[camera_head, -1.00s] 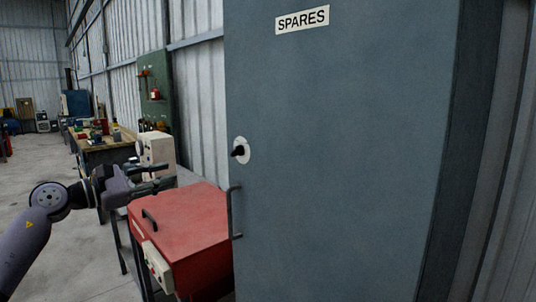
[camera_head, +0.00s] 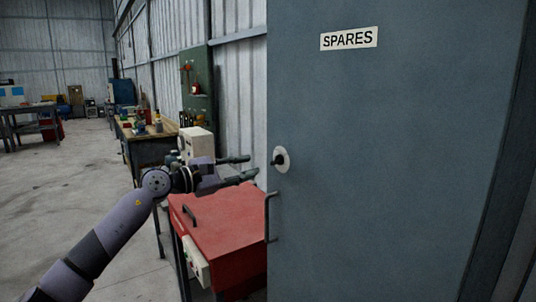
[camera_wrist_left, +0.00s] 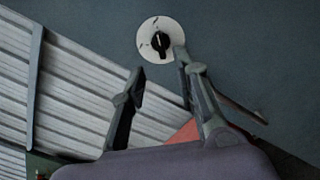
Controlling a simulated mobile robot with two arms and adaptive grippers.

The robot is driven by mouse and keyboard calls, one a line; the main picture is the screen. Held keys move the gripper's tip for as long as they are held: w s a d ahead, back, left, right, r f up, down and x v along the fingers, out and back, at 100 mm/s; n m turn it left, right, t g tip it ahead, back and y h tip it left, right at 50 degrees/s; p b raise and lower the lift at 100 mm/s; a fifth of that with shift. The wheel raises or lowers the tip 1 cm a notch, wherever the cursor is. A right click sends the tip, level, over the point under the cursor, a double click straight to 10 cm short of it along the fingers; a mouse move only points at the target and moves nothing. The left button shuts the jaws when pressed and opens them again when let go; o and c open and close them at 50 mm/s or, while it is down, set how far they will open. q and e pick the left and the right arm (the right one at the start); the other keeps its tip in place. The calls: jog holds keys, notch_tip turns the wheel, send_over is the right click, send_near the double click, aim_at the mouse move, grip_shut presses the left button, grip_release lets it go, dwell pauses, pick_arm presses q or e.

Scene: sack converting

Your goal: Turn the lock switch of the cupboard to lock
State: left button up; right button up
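The cupboard (camera_head: 400,150) is grey-blue, with a SPARES label, and its door is shut. Its lock switch (camera_head: 279,160) is a black knob on a round white plate near the door's left edge. The left wrist view shows the switch (camera_wrist_left: 160,42) beyond the fingertips, with small marks on the plate; I cannot tell which mark means lock. My left gripper (camera_head: 250,167) is open and empty, a little left of the switch and apart from it. In the left wrist view its two fingers (camera_wrist_left: 158,62) are spread. My right gripper is not in view.
A bar handle (camera_head: 270,217) stands out from the door below the switch. A red box-like machine (camera_head: 225,235) with a handle and a control box is under my left gripper. A workbench (camera_head: 150,150) stands behind. Open floor lies at the left.

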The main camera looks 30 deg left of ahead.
aim_at(273, 161)
pick_arm(q)
jog(key=p+x, duration=0.3)
jog(key=x, duration=0.4)
jog(key=shift+d+r, duration=0.1)
jog(key=shift+r, duration=0.05)
jog(key=shift+w+d, duration=0.15)
jog(key=shift+w, duration=0.15)
grip_shut()
